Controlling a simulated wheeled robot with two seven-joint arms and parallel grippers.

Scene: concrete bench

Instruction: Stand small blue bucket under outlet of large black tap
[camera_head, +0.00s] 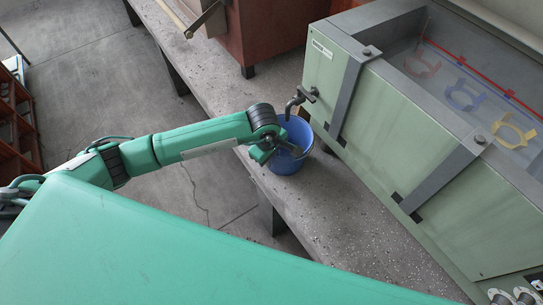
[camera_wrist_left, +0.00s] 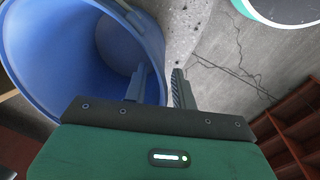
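The small blue bucket (camera_head: 284,162) is upright at the bench's edge, beside the green tank; I cannot tell whether its base touches the bench. My left gripper (camera_head: 268,151) is at the bucket's near left rim. In the left wrist view, the bucket (camera_wrist_left: 70,50) fills the left side. Its wall passes between the close-set fingers of the left gripper (camera_wrist_left: 159,88), one inside and one outside. My right gripper is not seen.
The green tank (camera_head: 385,170) with grey straps takes up the right of the grey bench (camera_head: 330,205). A red-brown box (camera_head: 262,30) stands further back. Open floor (camera_head: 75,80) lies left of the bench. A red-brown rack (camera_wrist_left: 292,130) shows in the left wrist view.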

